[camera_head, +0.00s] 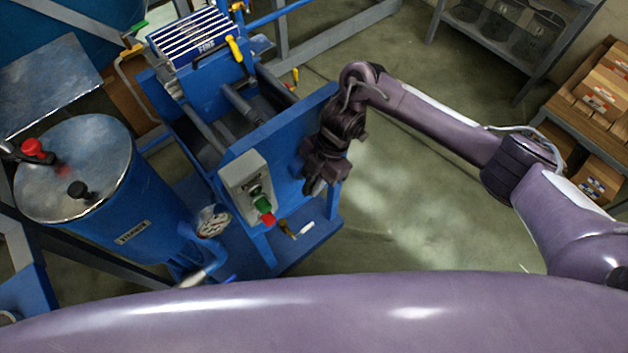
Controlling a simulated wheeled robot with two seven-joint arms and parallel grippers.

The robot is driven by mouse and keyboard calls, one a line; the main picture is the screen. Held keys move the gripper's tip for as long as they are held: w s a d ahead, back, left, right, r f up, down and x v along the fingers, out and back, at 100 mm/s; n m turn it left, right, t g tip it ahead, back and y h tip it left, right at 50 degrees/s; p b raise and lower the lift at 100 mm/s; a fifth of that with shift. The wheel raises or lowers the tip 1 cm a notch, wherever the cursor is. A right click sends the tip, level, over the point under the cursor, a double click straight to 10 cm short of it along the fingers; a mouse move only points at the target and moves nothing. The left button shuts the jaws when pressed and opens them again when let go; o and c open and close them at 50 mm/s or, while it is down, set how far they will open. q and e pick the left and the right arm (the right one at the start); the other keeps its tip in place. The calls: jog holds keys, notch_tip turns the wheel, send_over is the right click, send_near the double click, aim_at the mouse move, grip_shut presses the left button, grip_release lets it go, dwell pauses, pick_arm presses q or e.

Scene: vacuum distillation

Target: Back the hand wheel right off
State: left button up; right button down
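I cannot make out a hand wheel in this view; my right gripper and wrist may hide it. My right gripper (318,186) points down beside the blue end plate (284,140) of the press frame, on its right side. Its dark fingers are small, and I cannot tell whether they are apart, closed or touching anything. My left gripper is not in view.
A grey control box (246,184) with green and red buttons is mounted left of my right gripper. A blue drum (128,225) with a metal lid and a gauge (212,222) stand further left. Shelves with boxes (600,88) are at the right. Green floor between is clear.

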jog(key=t+h+p, duration=0.1)
jog(key=h+p, duration=0.1)
jog(key=p, duration=0.1)
jog(key=shift+s+r+t, duration=0.1)
jog(key=shift+r+t, duration=0.05)
jog(key=shift+t, duration=0.15)
jog(key=t+h+p, duration=0.1)
jog(key=h+p, duration=0.1)
jog(key=shift+a+t+p, duration=0.1)
jog(key=shift+t+p, duration=0.2)
jog(key=shift+f+t+h+p, duration=0.35)
jog(key=shift+t+h+p, duration=0.25)
jog(key=shift+h, duration=0.3)
jog(key=c, duration=1.4)
grip_release()
jog(key=shift+c, duration=0.2)
